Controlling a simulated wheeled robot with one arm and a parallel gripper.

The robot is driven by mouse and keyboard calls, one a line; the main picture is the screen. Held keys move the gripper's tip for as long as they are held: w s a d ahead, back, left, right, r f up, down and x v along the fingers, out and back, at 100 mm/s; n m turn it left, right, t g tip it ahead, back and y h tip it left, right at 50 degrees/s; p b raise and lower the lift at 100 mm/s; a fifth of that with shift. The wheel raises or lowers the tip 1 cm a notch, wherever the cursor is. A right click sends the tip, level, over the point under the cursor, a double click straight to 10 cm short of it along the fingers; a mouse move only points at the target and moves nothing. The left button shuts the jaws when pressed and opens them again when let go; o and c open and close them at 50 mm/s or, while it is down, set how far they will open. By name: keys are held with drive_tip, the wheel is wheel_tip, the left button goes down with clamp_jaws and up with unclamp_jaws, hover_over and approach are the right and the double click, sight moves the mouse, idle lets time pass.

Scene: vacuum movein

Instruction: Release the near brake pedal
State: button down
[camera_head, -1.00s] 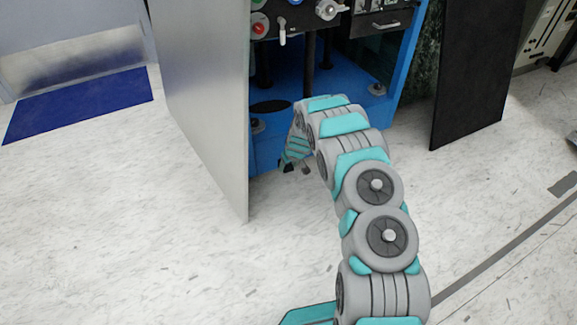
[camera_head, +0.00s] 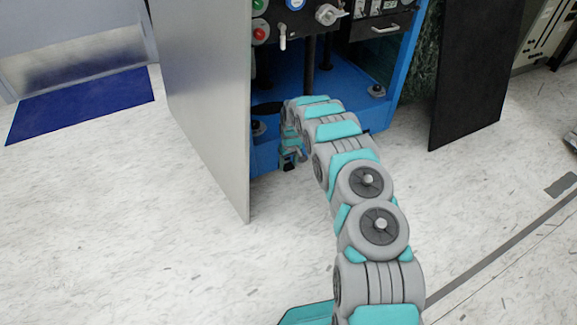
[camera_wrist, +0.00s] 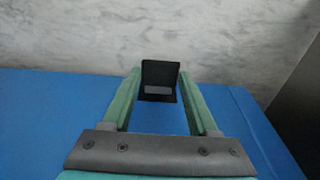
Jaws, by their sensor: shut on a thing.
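In the wrist view, a black pedal (camera_wrist: 160,79) with a grey patch at its lower part stands at the edge of the blue surface. My gripper (camera_wrist: 160,77) has its two teal fingers on either side of the pedal, shut on it near the fingertips. In the head view my gripper (camera_head: 291,162) is at the low front of the blue cabinet (camera_head: 265,153), just above the floor. There the pedal is too small and too covered by the gripper to make out clearly.
A grey metal door panel (camera_head: 205,100) stands open close to the left of my arm. A black door panel (camera_head: 468,75) stands open at right. Knobs and a red button (camera_head: 260,32) sit above. The light floor in front is clear. A blue mat (camera_head: 80,105) lies far left.

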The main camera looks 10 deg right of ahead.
sight(289, 169)
drive_tip(key=shift+a, duration=0.1)
drive_tip(key=shift+c, duration=0.8)
unclamp_jaws()
drive_tip(key=shift+r, duration=0.1)
wheel_tip(289, 169, up, 8)
drive_tip(key=s, duration=0.1)
drive_tip(key=shift+d+f+p, duration=0.2)
drive_tip(key=shift+f+p, duration=0.05)
drive_tip(key=shift+p, duration=0.2)
drive_tip(key=shift+s, duration=0.1)
